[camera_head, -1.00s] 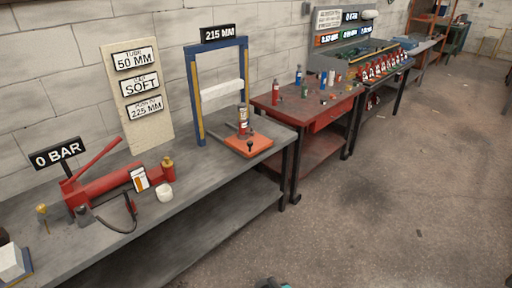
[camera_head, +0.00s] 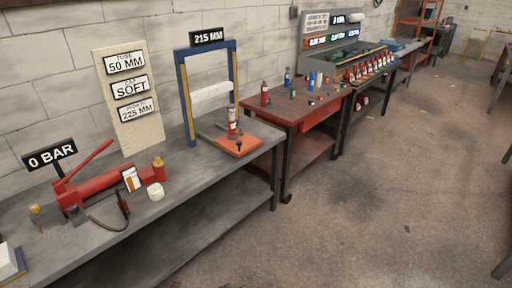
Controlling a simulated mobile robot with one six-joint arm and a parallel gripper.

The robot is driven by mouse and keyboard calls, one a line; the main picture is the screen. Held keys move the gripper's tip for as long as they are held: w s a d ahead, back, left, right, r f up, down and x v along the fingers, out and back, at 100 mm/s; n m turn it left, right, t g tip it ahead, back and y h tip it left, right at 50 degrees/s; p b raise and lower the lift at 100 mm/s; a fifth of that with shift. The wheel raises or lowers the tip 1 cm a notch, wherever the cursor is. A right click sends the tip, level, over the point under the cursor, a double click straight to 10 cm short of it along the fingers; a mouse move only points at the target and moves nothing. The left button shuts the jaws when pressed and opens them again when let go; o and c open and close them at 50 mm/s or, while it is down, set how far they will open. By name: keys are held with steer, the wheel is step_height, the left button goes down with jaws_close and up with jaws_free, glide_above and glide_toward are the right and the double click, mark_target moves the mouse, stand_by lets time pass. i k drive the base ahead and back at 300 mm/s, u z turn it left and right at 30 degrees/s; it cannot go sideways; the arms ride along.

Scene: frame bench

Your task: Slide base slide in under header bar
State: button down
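The base slide (camera_head: 236,147) is a flat orange plate with a small dark knob (camera_head: 239,146) at its front. It lies on the bench in front of the blue frame (camera_head: 184,100), pulled out toward the bench edge. A red and silver cylinder (camera_head: 232,125) stands upright on it. The cylinder's top overlaps the bar's right end in the picture. A sign on top of the frame (camera_head: 207,37) reads 215 MM. My gripper is not in view.
The floor (camera_head: 370,200) to the right is open.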

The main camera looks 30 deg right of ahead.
mark_target(238, 146)
steer(key=z, duration=0.05)
steer(key=i, duration=1)
